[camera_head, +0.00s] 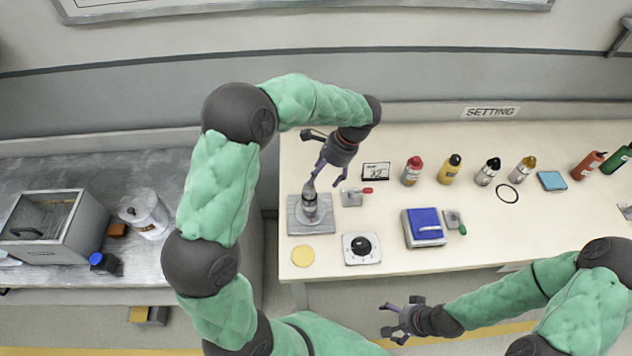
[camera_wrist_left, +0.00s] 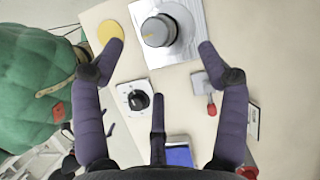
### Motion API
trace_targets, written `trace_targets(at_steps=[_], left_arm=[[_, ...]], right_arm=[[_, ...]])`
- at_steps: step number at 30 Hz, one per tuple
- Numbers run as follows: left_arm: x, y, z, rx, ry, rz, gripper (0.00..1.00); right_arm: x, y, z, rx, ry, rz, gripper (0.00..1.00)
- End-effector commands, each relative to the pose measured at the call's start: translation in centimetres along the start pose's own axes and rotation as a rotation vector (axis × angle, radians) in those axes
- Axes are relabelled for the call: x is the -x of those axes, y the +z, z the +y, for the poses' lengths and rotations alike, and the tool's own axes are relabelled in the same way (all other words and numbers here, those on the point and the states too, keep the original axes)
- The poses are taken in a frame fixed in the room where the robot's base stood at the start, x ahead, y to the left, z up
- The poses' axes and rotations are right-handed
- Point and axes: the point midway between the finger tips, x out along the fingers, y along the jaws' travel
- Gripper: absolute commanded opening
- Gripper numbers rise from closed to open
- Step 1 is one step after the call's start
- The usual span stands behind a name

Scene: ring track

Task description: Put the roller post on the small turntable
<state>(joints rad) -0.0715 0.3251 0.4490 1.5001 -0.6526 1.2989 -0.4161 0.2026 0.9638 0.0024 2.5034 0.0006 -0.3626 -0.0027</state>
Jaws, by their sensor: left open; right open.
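A dark grey cylinder that looks like the roller post (camera_head: 310,203) stands upright on a square silver plate with a pale round disc, which looks like the small turntable (camera_head: 296,227). In the left wrist view the post (camera_wrist_left: 156,31) shows from above on the disc, and the silver plate (camera_wrist_left: 190,58) lies under it. My left gripper (camera_head: 326,182) is open above and beside the post. Its fingertips (camera_wrist_left: 161,48) are spread on both sides, with a gap to the post. My right gripper (camera_head: 385,320) is open and empty in front of the bench.
A yellow disc (camera_head: 303,256), a white dial box (camera_head: 361,251), a red-handled block (camera_head: 352,198) and a blue-topped box (camera_head: 424,227) lie near the plate. Several bottles (camera_head: 412,171) stand behind. The bench's front right (camera_head: 540,233) is clear.

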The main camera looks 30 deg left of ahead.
Motion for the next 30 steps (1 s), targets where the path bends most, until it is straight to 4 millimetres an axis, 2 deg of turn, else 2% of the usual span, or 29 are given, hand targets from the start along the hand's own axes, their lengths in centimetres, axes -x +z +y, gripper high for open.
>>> trace_targets(at_steps=[3, 9, 30], left_arm=[[2.1, 0.0, 0.0, 0.000, 0.000, 0.001, 0.74], [4.0, 0.0, 0.0, 0.000, 0.000, -0.001, 0.74], [4.3, 0.0, 0.0, 0.000, 0.001, -0.001, 0.74]], right_arm=[[0.5, 0.0, -0.2, 0.000, 0.000, 0.000, 0.90], [0.8, 0.0, -0.3, 0.000, 0.000, 0.000, 0.90], [0.8, 0.0, -0.3, 0.000, 0.000, 0.000, 0.90]])
